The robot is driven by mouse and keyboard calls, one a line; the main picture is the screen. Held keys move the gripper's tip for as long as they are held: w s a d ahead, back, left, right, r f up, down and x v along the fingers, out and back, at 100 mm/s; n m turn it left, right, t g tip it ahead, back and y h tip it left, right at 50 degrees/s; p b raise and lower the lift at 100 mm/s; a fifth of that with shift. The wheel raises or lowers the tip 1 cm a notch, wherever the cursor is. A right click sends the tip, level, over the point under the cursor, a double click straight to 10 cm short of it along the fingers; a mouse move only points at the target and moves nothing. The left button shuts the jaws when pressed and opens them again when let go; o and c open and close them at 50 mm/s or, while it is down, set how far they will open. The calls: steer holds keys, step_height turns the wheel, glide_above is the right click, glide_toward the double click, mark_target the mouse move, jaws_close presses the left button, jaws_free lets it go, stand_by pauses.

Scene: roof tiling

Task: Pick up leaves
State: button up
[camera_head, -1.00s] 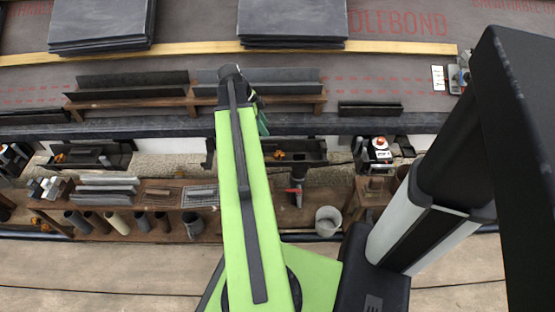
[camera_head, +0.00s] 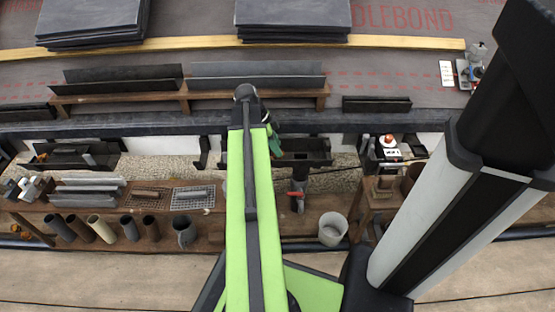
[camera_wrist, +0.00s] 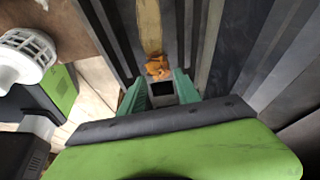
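A small clump of orange-brown leaves (camera_wrist: 157,66) lies in a narrow channel between dark walls in the wrist view. My gripper (camera_wrist: 161,88) has two green fingers that stand apart, with a dark gap between them. The leaves are just beyond the fingertips, and nothing shows held. In the head view my gripper (camera_head: 275,147) is at the left end of a dark gutter section (camera_head: 306,152), partly hidden by my arm. I cannot make out that clump there. A tiny orange patch (camera_head: 41,157), perhaps more leaves, shows at the left gutter section.
Slate stacks (camera_head: 293,18) lie on the roof behind a yellow batten (camera_head: 400,45). A long dark edge (camera_head: 400,123) runs across in front of the roof. Below it, a wooden bench (camera_head: 215,232) holds pipes and tools. A white bucket (camera_head: 332,228) stands right of my arm.

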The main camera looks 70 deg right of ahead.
steer(key=b+x, duration=0.3)
steer(key=x, duration=0.1)
steer(key=shift+f, duration=0.2)
steer(key=shift+r, duration=0.2)
jaws_close()
steer(key=shift+r+p, duration=0.6)
steer(key=shift+p, duration=0.2)
steer(key=r+p, duration=0.4)
steer(key=shift+s+a+r, duration=0.1)
steer(key=shift+s+a, duration=0.1)
steer(key=s+a+r+p, duration=0.2)
steer(key=s+r+p, duration=0.3)
steer(key=s, duration=0.5)
steer(key=shift+s+a+r+p, duration=0.3)
steer(key=shift+s+a+p, duration=0.05)
steer(key=shift+a+p, duration=0.05)
